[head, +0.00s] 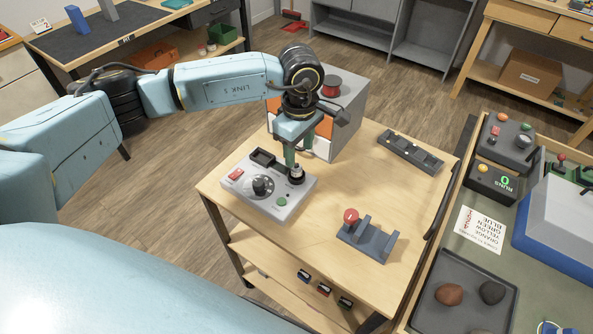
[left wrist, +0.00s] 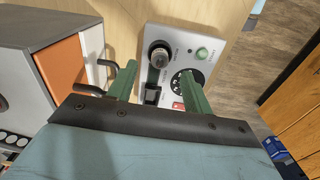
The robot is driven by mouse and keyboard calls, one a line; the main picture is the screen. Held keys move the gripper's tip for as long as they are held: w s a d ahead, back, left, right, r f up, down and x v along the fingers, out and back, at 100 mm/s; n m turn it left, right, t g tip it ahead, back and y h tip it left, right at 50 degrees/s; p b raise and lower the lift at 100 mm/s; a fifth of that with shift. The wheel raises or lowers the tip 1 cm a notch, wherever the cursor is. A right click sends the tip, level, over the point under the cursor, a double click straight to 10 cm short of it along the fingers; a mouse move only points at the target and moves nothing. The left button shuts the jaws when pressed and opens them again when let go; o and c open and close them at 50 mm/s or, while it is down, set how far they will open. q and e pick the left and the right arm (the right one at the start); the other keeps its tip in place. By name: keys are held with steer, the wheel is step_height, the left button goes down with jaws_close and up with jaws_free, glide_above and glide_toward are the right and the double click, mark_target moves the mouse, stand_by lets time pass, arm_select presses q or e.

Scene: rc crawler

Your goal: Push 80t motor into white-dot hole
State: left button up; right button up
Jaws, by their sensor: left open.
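A small dark cylinder with a pale top, which looks like a motor (head: 297,174), stands upright at the back right corner of the grey tester box (head: 288,211). No 80t marking is readable. In the left wrist view the cylinder (left wrist: 161,60) shows between and beyond the green fingers. My left gripper (head: 293,160) points down over it, open, with a finger to each side; I cannot tell whether either touches it. A long dark rack (head: 410,152) with several holes lies at the table's back right; its dot colours are too small to tell. My right gripper is out of view.
The tester carries a dial (head: 262,186), a green button (head: 282,201) and a black socket (head: 262,157). A grey cabinet with orange drawer (head: 345,115) stands behind. A dark stand with a red knob (head: 351,215) is at front right. The middle of the wooden tabletop (head: 350,175) is clear.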

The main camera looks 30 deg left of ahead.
mark_target(297, 164)
arm_select(q)
steer(key=f, duration=0.6)
steer(key=shift+a+f+p, duration=0.25)
steer(key=shift+p, duration=0.1)
jaws_close()
